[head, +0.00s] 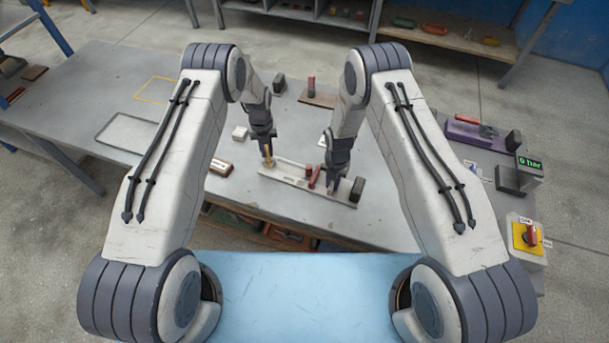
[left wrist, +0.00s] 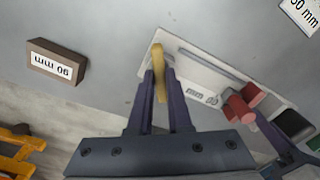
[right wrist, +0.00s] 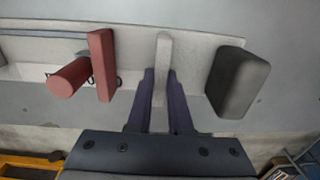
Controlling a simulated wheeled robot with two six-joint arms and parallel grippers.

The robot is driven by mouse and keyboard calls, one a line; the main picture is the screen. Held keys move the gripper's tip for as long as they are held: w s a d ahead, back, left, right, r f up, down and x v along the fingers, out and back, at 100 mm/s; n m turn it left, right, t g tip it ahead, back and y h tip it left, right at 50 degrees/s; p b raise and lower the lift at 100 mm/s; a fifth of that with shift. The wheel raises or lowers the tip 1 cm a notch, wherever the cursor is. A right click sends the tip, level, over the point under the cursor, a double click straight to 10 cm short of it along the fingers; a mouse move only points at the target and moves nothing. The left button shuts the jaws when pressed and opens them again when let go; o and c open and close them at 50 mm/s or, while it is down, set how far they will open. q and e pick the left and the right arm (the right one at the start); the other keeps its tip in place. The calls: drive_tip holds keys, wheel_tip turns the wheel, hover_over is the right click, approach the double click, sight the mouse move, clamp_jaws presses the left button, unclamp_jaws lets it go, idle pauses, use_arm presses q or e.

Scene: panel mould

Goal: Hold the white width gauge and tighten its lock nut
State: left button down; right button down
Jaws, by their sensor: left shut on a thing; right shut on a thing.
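The white width gauge (head: 290,180) is a long pale bar lying on the grey table; it also shows in the left wrist view (left wrist: 215,75). My left gripper (head: 268,154) is shut on a yellow upright piece (left wrist: 158,62) at the bar's left end. My right gripper (head: 331,186) is shut on a light grey upright piece (right wrist: 163,60) nearer the right end. Left of it stand a red upright plate (right wrist: 102,65) and a red cylinder (right wrist: 70,77). A dark grey block (right wrist: 238,82) stands at its right. Which part is the lock nut I cannot tell.
A brown block marked 90 mm (left wrist: 58,62) lies left of the gauge. A white block (head: 240,132) and a brown board with a red cylinder (head: 311,84) are behind. A purple board (head: 465,133), a 6 bar display (head: 530,163) and a red-knobbed switch (head: 528,236) are at right.

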use_arm(q)
drive_tip(key=shift+m, duration=0.6)
drive_tip(key=c, duration=0.8)
unclamp_jaws()
drive_tip(key=shift+c, duration=0.2)
drive_tip(key=shift+r, duration=0.15)
wheel_tip(320, 180, up, 12)
